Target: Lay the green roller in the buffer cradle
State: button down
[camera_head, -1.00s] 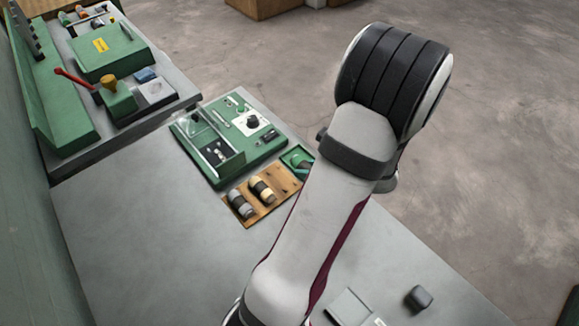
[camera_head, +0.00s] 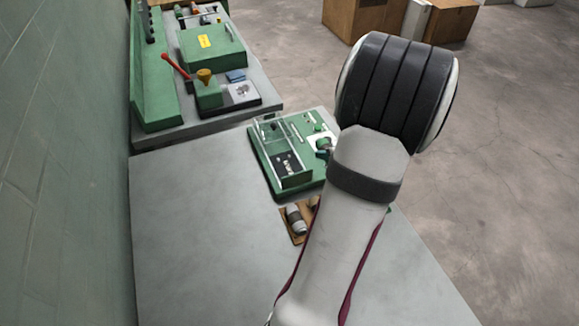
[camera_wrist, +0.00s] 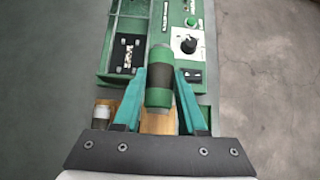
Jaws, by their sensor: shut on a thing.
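The green roller (camera_wrist: 159,78) has green ends and a dark middle band. In the wrist view it is between the two teal fingers of my gripper (camera_wrist: 160,80), which is shut on it. It is over the near side of the green machine and the wooden board (camera_wrist: 159,122); its height above them is hard to tell. The wooden board also shows in the head view (camera_head: 300,238), partly hidden. I cannot tell which part is the buffer cradle.
The green machine (camera_head: 262,160) has a clear-walled bay on its left and a dial (camera_wrist: 188,45) on its right. A grey-and-cream roller (camera_wrist: 103,113) lies on the board's left. A second green station (camera_head: 205,95) stands behind. The grey table's left side (camera_head: 200,230) is clear.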

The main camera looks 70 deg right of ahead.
jog(key=w+f, duration=0.2)
jog(key=w, duration=0.1)
jog(key=w+f, duration=0.2)
jog(key=w, duration=0.2)
jog(key=w+d+f, duration=0.1)
jog(key=w+f, duration=0.1)
jog(key=w, duration=0.1)
jog(key=shift+w+d+f, duration=0.1)
jog(key=shift+w+f, duration=0.1)
jog(key=shift+w, duration=0.05)
jog(key=shift+w+f, duration=0.25)
jog(key=shift+d+f, duration=0.1)
jog(key=shift+f, duration=1.8)
jog(key=shift+c, duration=2.3)
grip_release()
jog(key=shift+f, duration=0.1)
